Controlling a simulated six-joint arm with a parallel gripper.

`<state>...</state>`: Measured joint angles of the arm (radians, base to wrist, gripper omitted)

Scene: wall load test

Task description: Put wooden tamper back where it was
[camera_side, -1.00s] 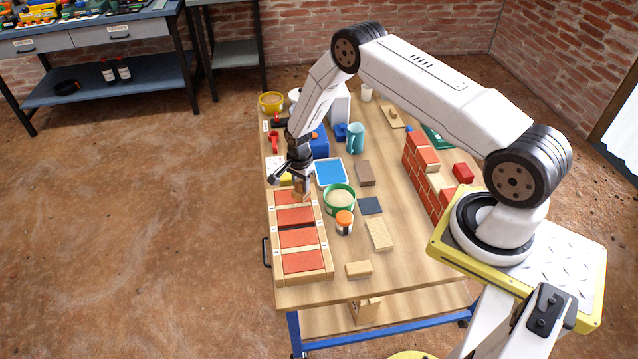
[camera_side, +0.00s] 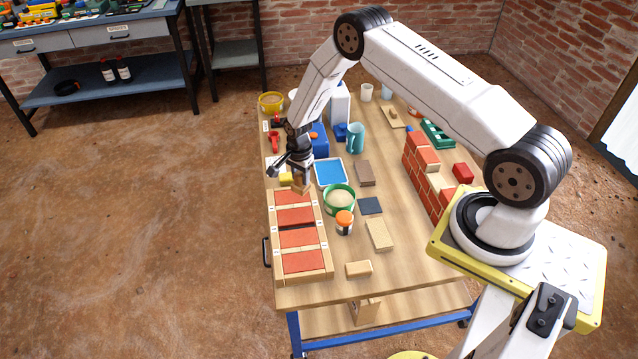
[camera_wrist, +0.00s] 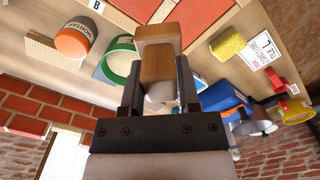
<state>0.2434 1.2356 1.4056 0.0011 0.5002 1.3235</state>
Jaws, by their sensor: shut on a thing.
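My gripper (camera_side: 298,168) is shut on the wooden tamper (camera_side: 300,184), which hangs below the fingers at the far end of the tray with red panels (camera_side: 329,256). In the wrist view the tamper (camera_wrist: 158,58) is a brown wooden block between the two dark fingers of my gripper (camera_wrist: 158,88). The side view does not show clearly whether the tamper touches the tray or table.
A green tub of sand (camera_side: 340,200) and an orange-capped jar (camera_side: 344,222) stand close to the right. A blue tray (camera_side: 331,172), yellow sponge (camera_side: 286,179) and teal jug (camera_side: 355,139) are nearby. A brick wall piece (camera_side: 422,180) stands further right.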

